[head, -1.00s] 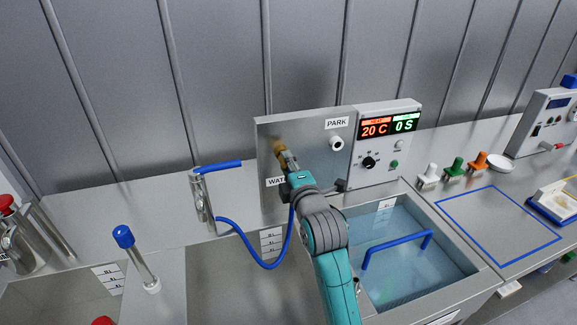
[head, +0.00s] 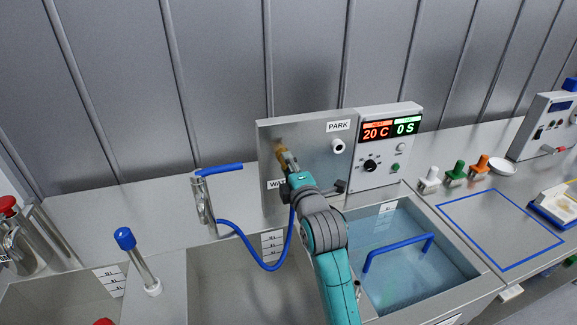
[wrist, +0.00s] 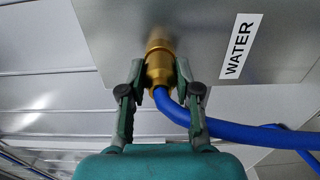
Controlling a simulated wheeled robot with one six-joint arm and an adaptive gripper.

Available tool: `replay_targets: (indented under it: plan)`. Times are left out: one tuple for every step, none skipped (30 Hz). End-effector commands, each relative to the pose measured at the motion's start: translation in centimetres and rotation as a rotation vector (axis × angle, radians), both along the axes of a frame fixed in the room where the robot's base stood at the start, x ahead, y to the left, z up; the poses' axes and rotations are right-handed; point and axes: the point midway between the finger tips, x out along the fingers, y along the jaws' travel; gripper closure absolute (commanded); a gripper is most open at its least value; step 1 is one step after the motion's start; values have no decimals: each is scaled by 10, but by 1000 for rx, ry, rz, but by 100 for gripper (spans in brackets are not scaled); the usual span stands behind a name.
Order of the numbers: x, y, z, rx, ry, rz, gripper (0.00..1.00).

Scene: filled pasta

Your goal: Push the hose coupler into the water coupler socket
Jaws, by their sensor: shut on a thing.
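The brass hose coupler (wrist: 159,72) is held between the two fingers of my gripper (wrist: 158,88) in the wrist view. Its far end meets a brass fitting, the water coupler socket (wrist: 158,40), on the steel panel beside the WATER label. I cannot tell whether the two are fully seated. The blue hose (wrist: 225,128) leaves the coupler to the right. In the head view my gripper (head: 286,163) is at the panel's left part, with brass (head: 281,154) showing at its tip. The socket is mostly hidden there.
The steel panel (head: 310,152) also carries a white PARK fitting (head: 338,146). A control box (head: 388,150) reads 20 C and 0 S. A tap with a blue lever (head: 204,200) stands to the left. A water bath (head: 400,262) with a blue handle lies below right.

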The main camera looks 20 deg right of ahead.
Motion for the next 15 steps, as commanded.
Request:
replay_targets:
  plan:
    - [1, 0, 0, 0, -1, 0, 100]
    - [1, 0, 0, 0, -1, 0, 100]
    - [1, 0, 1, 0, -1, 0, 100]
    - [1, 0, 1, 0, -1, 0, 100]
    - [1, 0, 1, 0, -1, 0, 100]
    - [1, 0, 1, 0, -1, 0, 100]
    - [1, 0, 1, 0, -1, 0, 100]
    - [1, 0, 1, 0, -2, 0, 60]
    - [1, 0, 1, 0, -2, 0, 50]
    - [1, 0, 1, 0, -2, 0, 43]
    - [1, 0, 1, 0, -2, 0, 39]
    - [1, 0, 1, 0, -1, 0, 39]
    - [1, 0, 1, 0, -1, 0, 39]
    - [1, 0, 1, 0, -1, 0, 39]
    - [1, 0, 0, 0, -1, 0, 39]
